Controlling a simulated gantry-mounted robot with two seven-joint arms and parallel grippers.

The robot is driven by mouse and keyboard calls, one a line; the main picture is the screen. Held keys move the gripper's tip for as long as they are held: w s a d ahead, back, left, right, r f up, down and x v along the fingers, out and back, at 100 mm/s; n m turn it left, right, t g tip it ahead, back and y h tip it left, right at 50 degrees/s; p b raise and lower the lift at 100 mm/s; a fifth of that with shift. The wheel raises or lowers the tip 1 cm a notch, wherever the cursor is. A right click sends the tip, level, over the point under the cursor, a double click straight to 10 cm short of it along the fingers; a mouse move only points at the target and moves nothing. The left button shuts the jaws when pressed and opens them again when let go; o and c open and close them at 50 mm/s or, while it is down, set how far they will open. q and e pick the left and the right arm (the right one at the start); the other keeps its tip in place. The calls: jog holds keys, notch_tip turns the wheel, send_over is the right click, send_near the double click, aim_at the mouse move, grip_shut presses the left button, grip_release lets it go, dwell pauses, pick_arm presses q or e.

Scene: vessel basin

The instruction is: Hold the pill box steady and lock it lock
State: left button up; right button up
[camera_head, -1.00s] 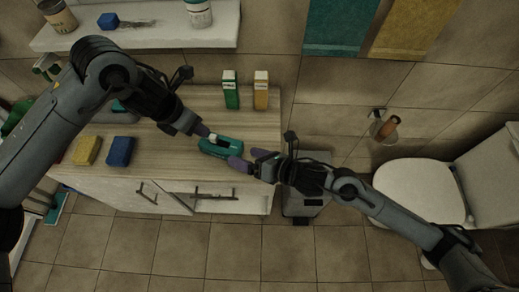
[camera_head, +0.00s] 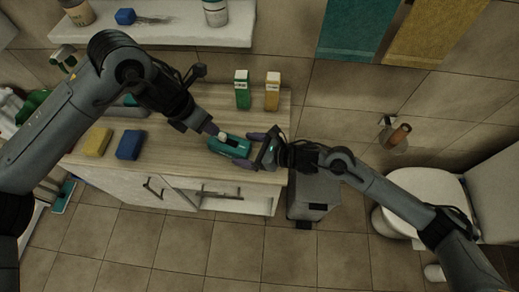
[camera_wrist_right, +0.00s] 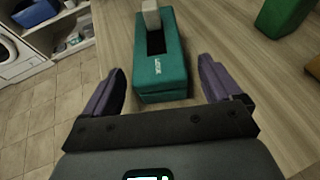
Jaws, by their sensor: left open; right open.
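The teal pill box (camera_head: 231,147) lies on the wooden counter near its front edge. In the right wrist view the pill box (camera_wrist_right: 160,68) has a dark slot in its top, a small white label, and a pale block (camera_wrist_right: 151,16) at its far end. My right gripper (camera_head: 258,150) is open at the box's right end; in the right wrist view its purple fingers (camera_wrist_right: 162,82) stand on either side of the near end, with gaps. My left gripper (camera_head: 218,134) is open at the box's left end, by the pale block. Its fingertips are partly hidden.
A green carton (camera_head: 242,91) and an orange carton (camera_head: 272,92) stand behind the box. A yellow sponge (camera_head: 97,142) and a blue sponge (camera_head: 131,145) lie to the left. The counter (camera_head: 185,162) is bare between sponges and box. A toilet stands at right.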

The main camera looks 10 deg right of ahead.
aim_at(237, 148)
jog(key=shift+x, duration=2)
jog(key=shift+c, duration=0.3)
